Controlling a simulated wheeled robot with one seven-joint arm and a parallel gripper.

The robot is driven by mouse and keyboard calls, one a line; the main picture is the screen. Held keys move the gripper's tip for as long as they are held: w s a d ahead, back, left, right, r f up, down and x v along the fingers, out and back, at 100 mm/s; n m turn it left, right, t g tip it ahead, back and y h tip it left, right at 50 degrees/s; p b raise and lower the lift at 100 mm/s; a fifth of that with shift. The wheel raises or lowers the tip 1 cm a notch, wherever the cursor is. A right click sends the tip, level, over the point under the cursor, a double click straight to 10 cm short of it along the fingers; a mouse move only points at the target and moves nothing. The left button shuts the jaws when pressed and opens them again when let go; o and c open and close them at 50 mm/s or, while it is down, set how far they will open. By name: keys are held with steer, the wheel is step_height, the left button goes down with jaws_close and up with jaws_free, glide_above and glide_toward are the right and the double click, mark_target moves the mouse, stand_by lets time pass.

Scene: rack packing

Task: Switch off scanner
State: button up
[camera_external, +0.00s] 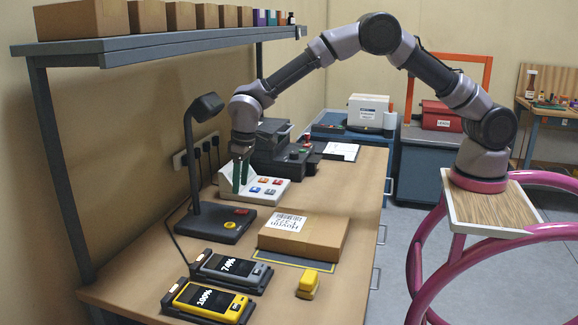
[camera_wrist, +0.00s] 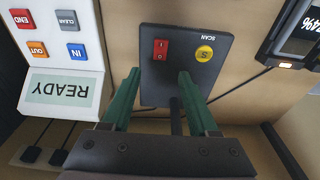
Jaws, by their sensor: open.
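The scanner (camera_external: 210,220) is a dark stand with a bent neck and a hooded head over its base. In the wrist view its dark base (camera_wrist: 188,32) carries a red rocker switch (camera_wrist: 160,49) marked I and O, and a round yellow SCAN button (camera_wrist: 204,53). I cannot tell which side of the rocker is pressed. My gripper (camera_external: 241,175) has green fingers pointing down, behind the base and near the white button console. In the wrist view my gripper (camera_wrist: 160,73) is open and empty, its fingertips either side of the switch in the picture, apparently above the base.
The white console (camera_wrist: 62,50) has END, CLEAR, OUT and IN buttons and a READY display. A cardboard box (camera_external: 303,236) lies right of the scanner. Two docked handheld devices, grey (camera_external: 232,270) and yellow (camera_external: 205,300), and a yellow block (camera_external: 308,284) are in front. A shelf hangs above.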

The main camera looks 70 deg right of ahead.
steer(key=shift+s+r, duration=0.2)
steer(key=shift+r, duration=1.25)
steer(key=s+d+r+m+t, duration=0.1)
steer(key=s+d+r, duration=0.35)
steer(key=r, duration=0.35)
steer(key=s+d+r+y, duration=0.1)
steer(key=s+d+r, duration=0.2)
steer(key=s+r, duration=0.35)
steer(key=s+d+r+m+t, duration=0.1)
steer(key=s+d+r, duration=0.3)
steer(key=r, duration=0.6)
steer(key=s+d+r+m+t, duration=0.1)
steer(key=s+d+r, duration=0.2)
steer(key=s, duration=0.4)
steer(key=s+d+r+t, duration=0.1)
steer(key=s+d+r, duration=0.15)
steer(key=s, duration=0.45)
steer(key=s+d+f+m+t+y, duration=0.1)
steer(key=s+d+f, duration=0.1)
steer(key=s, duration=1.3)
steer(key=shift+d+t, duration=0.15)
steer(key=shift+t, duration=0.15)
